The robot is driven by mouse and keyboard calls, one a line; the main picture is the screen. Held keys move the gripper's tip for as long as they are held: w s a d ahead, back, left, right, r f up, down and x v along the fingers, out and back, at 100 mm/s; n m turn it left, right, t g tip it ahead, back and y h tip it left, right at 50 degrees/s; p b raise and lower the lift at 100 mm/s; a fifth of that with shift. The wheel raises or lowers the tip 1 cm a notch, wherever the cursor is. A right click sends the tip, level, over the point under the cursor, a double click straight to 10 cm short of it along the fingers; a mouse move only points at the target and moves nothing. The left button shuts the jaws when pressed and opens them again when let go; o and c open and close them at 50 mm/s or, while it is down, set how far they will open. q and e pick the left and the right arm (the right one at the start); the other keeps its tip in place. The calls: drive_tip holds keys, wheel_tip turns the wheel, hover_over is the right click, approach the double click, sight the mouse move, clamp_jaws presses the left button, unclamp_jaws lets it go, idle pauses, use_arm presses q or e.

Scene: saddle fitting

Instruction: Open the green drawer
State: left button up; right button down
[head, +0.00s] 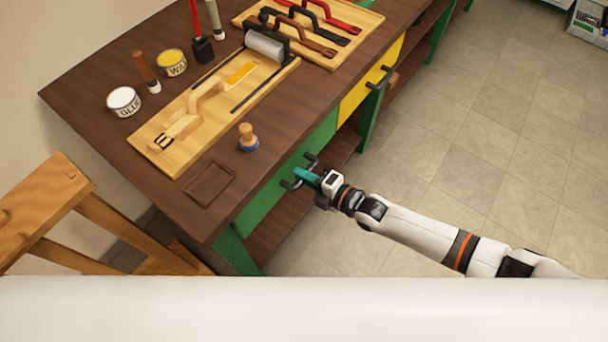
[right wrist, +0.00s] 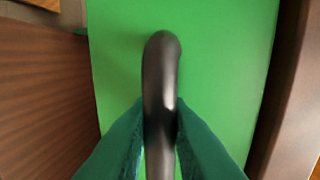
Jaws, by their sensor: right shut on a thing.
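The green drawer (head: 283,178) is in the front of the brown workbench in the head view. Its front looks flush with the bench, as far as I can tell. In the right wrist view the green front (right wrist: 225,70) fills the middle, with the dark bar handle (right wrist: 161,85) standing out from it. My right gripper (head: 303,176) is at this handle, and its teal fingers (right wrist: 160,140) are shut on the bar from both sides. Part of the handle is hidden by the gripper in the head view. My left gripper is not in view.
A yellow drawer (head: 370,85) with its own dark handle is farther along the bench (head: 95,85). On top are a wooden board (head: 165,135), glue and wax tins, a wooden-handled tool (head: 247,137) and a strap board. Open tiled floor (head: 440,150) lies right. A wooden stool (head: 50,200) stands left.

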drive_tip(key=f+p+v, duration=0.2)
drive_tip(key=v, duration=1)
drive_tip(key=d+f+p+v, duration=0.1)
drive_tip(key=f+p+v, duration=0.1)
drive_tip(key=v, duration=1.1)
drive_tip(key=shift+s+f, duration=0.45)
drive_tip(key=shift+f, duration=0.2)
drive_tip(key=shift+d, duration=0.1)
drive_tip(key=c, duration=1.4)
unclamp_jaws()
drive_tip(key=shift+c, duration=0.2)
drive_tip(key=b+v, duration=0.1)
drive_tip(key=v, duration=1.1)
